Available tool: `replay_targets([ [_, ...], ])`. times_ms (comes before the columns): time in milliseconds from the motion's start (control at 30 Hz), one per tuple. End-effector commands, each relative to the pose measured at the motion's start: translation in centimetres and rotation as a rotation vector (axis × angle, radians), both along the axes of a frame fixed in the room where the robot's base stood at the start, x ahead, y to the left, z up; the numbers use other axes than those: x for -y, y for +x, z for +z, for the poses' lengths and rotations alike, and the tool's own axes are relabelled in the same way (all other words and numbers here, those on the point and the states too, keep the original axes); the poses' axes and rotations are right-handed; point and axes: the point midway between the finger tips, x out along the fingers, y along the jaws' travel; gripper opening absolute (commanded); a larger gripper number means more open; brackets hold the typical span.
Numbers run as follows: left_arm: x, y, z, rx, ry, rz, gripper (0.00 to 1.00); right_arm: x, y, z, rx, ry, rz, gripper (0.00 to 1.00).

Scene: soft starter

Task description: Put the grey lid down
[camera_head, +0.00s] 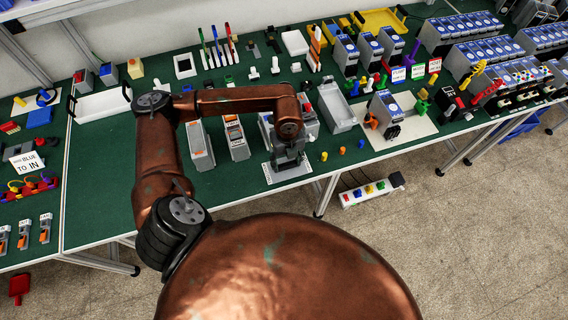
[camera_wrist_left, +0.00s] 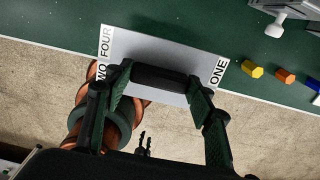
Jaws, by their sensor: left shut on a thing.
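My left gripper (camera_head: 288,160) is low at the table's front edge. In the left wrist view (camera_wrist_left: 155,95) its two fingers stand wide apart, shut on a dark bar (camera_wrist_left: 160,78) that looks like the grey lid's handle. The grey lid (camera_wrist_left: 165,52) shows as a flat plate behind the bar. White strips reading "FOUR" and "ONE" show at its ends; I cannot tell whether they belong to the lid or a card below. Contact with the table is hidden. A small two-pronged dark shape (camera_wrist_left: 145,141), possibly my right gripper, shows over the floor.
A unit on a pale mat (camera_head: 412,128) is farther right. Small yellow, orange and blue pieces (camera_head: 342,151) lie near the front edge. Green table (camera_head: 105,190) is bare at left.

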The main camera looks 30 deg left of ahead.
Motion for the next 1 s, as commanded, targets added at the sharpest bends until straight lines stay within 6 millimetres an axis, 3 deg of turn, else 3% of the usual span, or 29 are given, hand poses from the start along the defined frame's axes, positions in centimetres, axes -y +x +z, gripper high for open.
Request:
replay_targets([
  [200, -1.9, 1.5, -3.2, -0.004, 0.0, 0.0, 0.23, 0.0, 0.0, 0.2, 0.0, 0.0, -0.001, 0.4],
  [467, -2.7, 2.3, -4.6, -0.004, 0.0, 0.0, 0.23, -0.6, 0.0, 0.3, 0.001, 0.006, -0.002, 0.4],
  [700, -2.8, 2.4, -7.6, -0.002, -0.001, -0.003, 0.23, -0.7, 0.1, 0.9, 0.002, 0.008, -0.003, 0.4],
  [1000, -2.8, 2.4, -8.0, -0.002, -0.001, -0.003, 0.23, -0.6, 0.1, 0.7, 0.002, 0.006, -0.003, 0.4],
])
